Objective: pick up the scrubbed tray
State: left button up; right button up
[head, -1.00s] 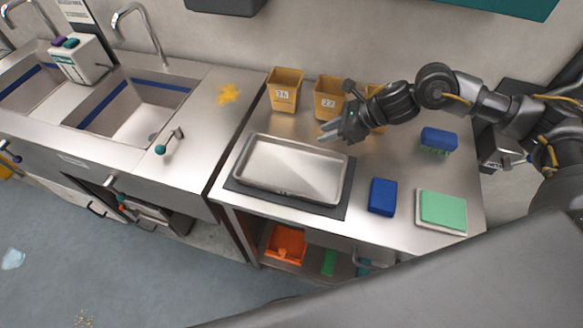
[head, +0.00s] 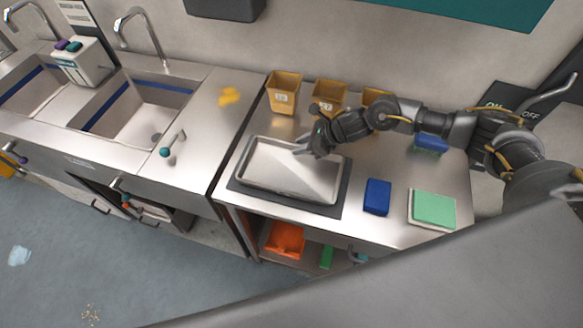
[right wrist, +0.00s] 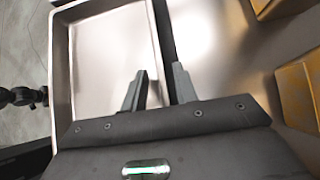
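The scrubbed tray (head: 270,172) is a shallow, empty silver metal tray lying flat on a dark mat (head: 343,188) on the steel counter. My right gripper (head: 307,149) is over the tray's far right part, fingers pointing left. In the right wrist view the tray (right wrist: 112,60) fills the upper left. There my right gripper (right wrist: 159,88) is open, with the tray's rim showing between its two fingers. I cannot tell whether the fingers touch it. My left gripper is not in view.
Yellow numbered bins (head: 284,92) stand along the wall behind the tray. A blue block (head: 377,197) and a green pad (head: 434,208) lie to the right. A blue brush (head: 431,143) is partly behind my arm. Sinks (head: 140,115) are at the left.

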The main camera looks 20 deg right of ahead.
jog(key=shift+d, duration=0.1)
grip_shut()
dwell(1.2)
jog(key=shift+w+r, duration=0.15)
